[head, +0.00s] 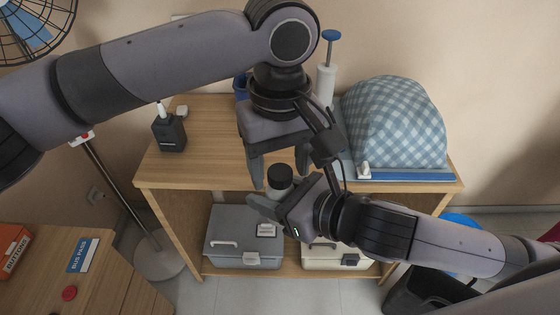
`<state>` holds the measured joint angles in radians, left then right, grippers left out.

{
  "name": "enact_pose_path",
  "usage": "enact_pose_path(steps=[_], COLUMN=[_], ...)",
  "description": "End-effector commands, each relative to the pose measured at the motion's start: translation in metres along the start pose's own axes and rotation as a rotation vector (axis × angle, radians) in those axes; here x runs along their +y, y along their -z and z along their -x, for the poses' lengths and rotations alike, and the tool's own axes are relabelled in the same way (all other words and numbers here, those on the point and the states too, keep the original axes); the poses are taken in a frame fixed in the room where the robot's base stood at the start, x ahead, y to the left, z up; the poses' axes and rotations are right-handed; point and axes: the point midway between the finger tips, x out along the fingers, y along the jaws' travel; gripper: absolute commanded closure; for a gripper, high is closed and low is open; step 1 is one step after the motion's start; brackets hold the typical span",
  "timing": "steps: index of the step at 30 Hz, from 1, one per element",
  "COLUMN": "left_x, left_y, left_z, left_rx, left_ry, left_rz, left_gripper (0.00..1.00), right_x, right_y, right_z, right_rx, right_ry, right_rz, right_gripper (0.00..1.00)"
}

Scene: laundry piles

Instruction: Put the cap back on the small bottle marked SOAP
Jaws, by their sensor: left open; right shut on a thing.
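A small pale bottle (280,186) with a dark round top (280,171), which looks like a cap, is held upright in my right gripper (276,197) in front of the tabletop. No SOAP marking can be read on it, and my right fingers hide its lower part. I cannot tell whether the dark top is fully seated. My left gripper (280,177) points down from above, open, with its fingers on either side of the dark top. I cannot tell whether they touch it.
A black container with a white nozzle (169,130) and a small white piece (181,111) stand on the left of the wooden tabletop (210,155). A checkered cover (395,125) and a white pump (326,82) are at the right and back. Boxes (240,250) fill the shelf below.

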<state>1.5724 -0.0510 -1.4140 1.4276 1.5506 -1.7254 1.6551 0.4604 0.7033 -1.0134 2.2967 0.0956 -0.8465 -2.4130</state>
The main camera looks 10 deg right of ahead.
Motion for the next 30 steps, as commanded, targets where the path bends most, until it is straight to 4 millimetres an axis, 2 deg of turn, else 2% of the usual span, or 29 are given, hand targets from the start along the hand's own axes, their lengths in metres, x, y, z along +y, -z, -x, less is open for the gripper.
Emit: enact_pose_path(steps=[9, 13, 20, 21, 23, 30], left_x=[0.001, 0.000, 0.000, 0.000, 0.000, 0.000], left_y=[0.000, 0.000, 0.000, 0.000, 0.000, 0.000], left_z=[0.037, 0.045, 0.045, 0.045, 0.048, 0.079], left_rx=[0.002, 0.000, 0.000, 0.000, 0.001, 0.003], left_ry=[-0.002, 0.000, 0.000, 0.000, 0.000, -0.001], left_rz=[0.000, 0.000, 0.000, 0.000, 0.000, 0.000], left_gripper=[0.38, 0.38, 0.38, 0.41, 0.41, 0.41], right_x=[0.000, 0.000, 0.000, 0.000, 0.000, 0.000], right_y=[-0.001, 0.000, -0.001, -0.001, -0.001, -0.001], right_z=[0.000, 0.000, 0.000, 0.000, 0.000, 0.000], right_rx=[-0.001, -0.001, -0.001, -0.001, -0.001, -0.001], right_ry=[0.000, 0.000, 0.000, 0.000, 0.000, 0.000], right_rz=[0.000, 0.000, 0.000, 0.000, 0.000, 0.000], right_gripper=[1.00, 1.00, 1.00, 1.00, 1.00, 1.00])
